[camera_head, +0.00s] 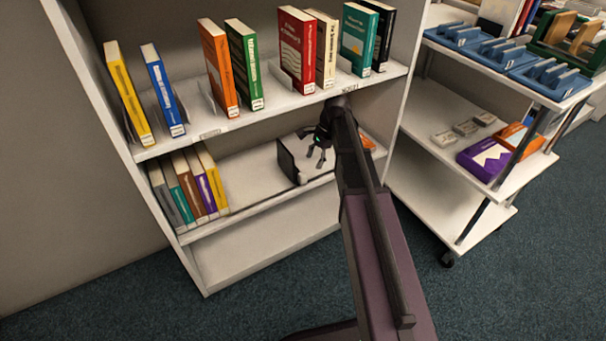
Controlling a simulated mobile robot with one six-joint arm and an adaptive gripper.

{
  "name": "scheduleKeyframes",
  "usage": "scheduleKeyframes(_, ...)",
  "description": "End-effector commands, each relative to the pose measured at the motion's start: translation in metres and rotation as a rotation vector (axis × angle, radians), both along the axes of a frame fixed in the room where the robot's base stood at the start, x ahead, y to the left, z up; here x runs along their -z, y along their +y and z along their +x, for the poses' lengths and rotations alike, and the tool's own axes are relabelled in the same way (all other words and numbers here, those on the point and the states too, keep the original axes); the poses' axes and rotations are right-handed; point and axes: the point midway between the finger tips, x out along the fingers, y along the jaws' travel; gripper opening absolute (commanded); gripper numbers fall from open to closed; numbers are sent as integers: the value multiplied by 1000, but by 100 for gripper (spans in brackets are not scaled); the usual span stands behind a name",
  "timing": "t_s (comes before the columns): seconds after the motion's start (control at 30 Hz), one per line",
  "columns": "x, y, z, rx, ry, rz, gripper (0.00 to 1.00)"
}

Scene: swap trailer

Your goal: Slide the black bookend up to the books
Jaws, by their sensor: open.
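The black bookend (286,161) stands upright on the lower shelf (245,172), near its middle. A row of several books (190,184) stands at the left end of the same shelf, in grey, teal, brown, purple and yellow. A clear stretch of shelf lies between the row and the bookend. My gripper (315,160) is open, just right of the bookend. I cannot tell whether a finger touches it. My arm hides part of the shelf to the right.
An orange item (367,143) lies on the lower shelf, partly behind my arm. The upper shelf (275,100) above my gripper holds several upright books and bookends. A trolley (440,160) with blue holders, small blocks and purple and orange books stands at right.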

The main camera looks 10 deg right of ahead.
Motion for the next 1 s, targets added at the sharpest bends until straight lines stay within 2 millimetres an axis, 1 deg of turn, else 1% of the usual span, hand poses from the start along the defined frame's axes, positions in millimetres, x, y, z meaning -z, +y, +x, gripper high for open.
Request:
scheduleKeyframes(0.03, 0, 9, -4, -3, 0, 0, 69)
scheduleKeyframes(0.17, 0, 28, -11, -2, 0, 1, 69)
scheduleKeyframes(0.23, 10, 29, -10, 0, 1, 0, 69)
scheduleKeyframes(0.6, 37, 39, -13, -1, 0, 0, 69)
scheduleKeyframes(0.8, 45, 42, -14, 0, 0, 0, 69)
scheduleKeyframes(1.0, 46, 44, -14, 0, 0, 0, 69)
